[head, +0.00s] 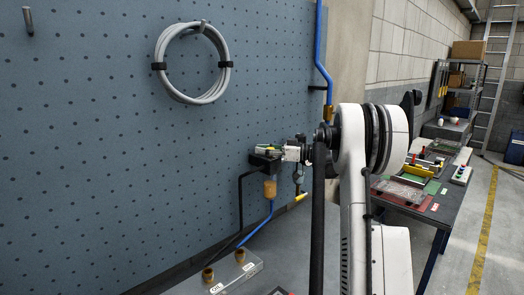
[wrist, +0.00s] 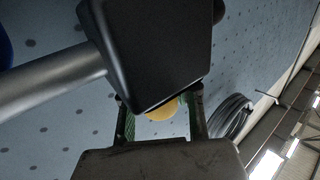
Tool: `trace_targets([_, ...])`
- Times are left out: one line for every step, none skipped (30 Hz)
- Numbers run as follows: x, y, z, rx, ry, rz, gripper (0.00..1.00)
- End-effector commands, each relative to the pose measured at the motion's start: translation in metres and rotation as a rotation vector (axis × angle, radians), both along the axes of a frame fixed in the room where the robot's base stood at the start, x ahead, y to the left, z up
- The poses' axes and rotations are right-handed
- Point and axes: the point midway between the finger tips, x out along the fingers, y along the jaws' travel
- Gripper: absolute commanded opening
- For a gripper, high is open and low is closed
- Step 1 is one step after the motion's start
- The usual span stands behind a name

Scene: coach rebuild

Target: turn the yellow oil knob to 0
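A black oil unit (head: 262,163) sits at the blue pegboard with an amber bowl (head: 270,188) below it. My gripper (head: 268,150) is at the top of this unit, reaching in from the right; its fingers are small and hard to make out there. In the wrist view, my gripper's two fingers (wrist: 161,122) with green pads stand apart. A round yellow part (wrist: 161,111), apparently the knob, shows between them with gaps on both sides. A large black block (wrist: 150,48) hides part of it. I cannot read the knob's setting or any marks.
A silver pipe (wrist: 50,82) meets the black block. A blue hose (head: 258,227) and brown fittings (head: 239,256) are below the unit. A grey cable coil (head: 192,63) hangs on the pegboard. A workbench (head: 442,212) with several parts stands at the right.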

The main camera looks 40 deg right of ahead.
Motion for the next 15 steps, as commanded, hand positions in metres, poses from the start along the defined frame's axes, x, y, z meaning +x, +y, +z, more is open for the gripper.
trace_targets([-0.0001,-0.0001,0.0,0.0,0.0,0.0,0.03])
trace_targets([-0.0002,-0.0001,0.0,0.0,0.0,0.0,0.0])
trace_targets([-0.0002,-0.0001,0.0,0.0,0.0,0.0,0.0])
trace_targets([-0.0002,-0.0001,0.0001,0.0,0.0,0.0,0.0])
trace_targets([-0.0002,-0.0001,0.0001,0.0,0.0,0.0,0.0])
trace_targets([-0.0002,-0.0001,0.0001,0.0,0.0,0.0,0.0])
trace_targets([-0.0002,-0.0001,0.0001,0.0,0.0,0.0,0.0])
trace_targets([-0.0002,-0.0003,0.0001,0.0,0.0,0.0,0.0])
trace_targets([-0.0002,-0.0002,0.0001,0.0,0.0,0.0,0.0])
trace_targets([-0.0002,-0.0002,0.0,0.0,0.0,-0.001,0.0])
trace_targets([-0.0002,-0.0002,0.0,0.0,0.0,-0.002,0.0])
trace_targets([-0.0002,-0.0003,-0.0001,0.0,0.0,-0.005,0.0])
trace_targets([-0.0001,-0.0003,-0.0002,0.0,0.0,-0.008,0.0])
trace_targets([-0.0001,-0.0005,-0.0003,0.0,0.0,-0.012,0.0])
trace_targets([0.0,-0.0006,-0.0006,0.0,0.0,-0.02,0.0])
